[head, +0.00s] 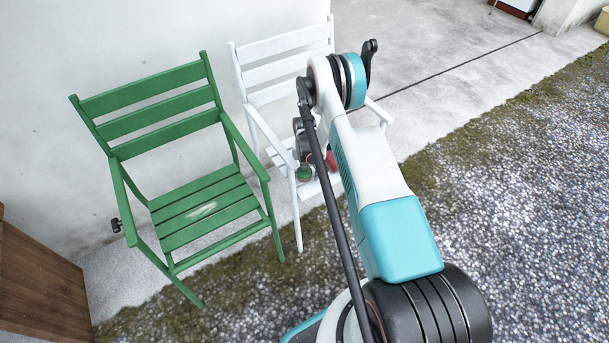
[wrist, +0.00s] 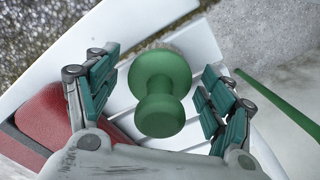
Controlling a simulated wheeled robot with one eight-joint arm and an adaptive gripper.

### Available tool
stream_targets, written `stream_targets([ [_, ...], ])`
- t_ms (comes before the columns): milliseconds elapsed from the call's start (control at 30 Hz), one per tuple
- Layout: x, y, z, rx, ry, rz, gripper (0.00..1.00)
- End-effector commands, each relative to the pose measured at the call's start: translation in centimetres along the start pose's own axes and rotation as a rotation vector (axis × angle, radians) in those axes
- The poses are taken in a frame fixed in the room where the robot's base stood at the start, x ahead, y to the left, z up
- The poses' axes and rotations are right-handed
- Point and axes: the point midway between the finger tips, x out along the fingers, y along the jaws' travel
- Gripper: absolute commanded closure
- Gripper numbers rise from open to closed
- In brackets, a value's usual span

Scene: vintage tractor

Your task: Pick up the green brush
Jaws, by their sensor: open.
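The green brush (wrist: 162,95) shows in the wrist view as a round green shape with a knob-like end toward the camera. It is over the slats of the white chair's seat (wrist: 201,45). In the head view a small green part of it (head: 304,173) shows at the white chair (head: 283,46), partly hidden by my arm. My gripper (wrist: 160,92) is open, with one finger pad on each side of the brush and visible gaps on both sides. I cannot tell how deep the brush sits between the fingers.
A red object (wrist: 42,118) lies on the seat beside the left finger; it also shows in the head view (head: 331,160). A green chair (head: 205,208) stands left of the white one. A brown wooden piece (head: 40,285) is at lower left. Gravel at right is clear.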

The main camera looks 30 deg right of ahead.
Motion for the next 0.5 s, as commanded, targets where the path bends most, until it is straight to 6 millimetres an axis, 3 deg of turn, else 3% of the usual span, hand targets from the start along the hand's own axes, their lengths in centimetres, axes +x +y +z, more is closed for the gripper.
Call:
stream_targets([
  [167, -0.11, 0.01, 0.0, 0.0, 0.0, 0.0, 0.27],
  [367, -0.12, 0.01, 0.0, 0.0, 0.0, 0.0, 0.73],
  [500, -0.12, 0.01, 0.0, 0.0, 0.0, 0.0, 0.79],
])
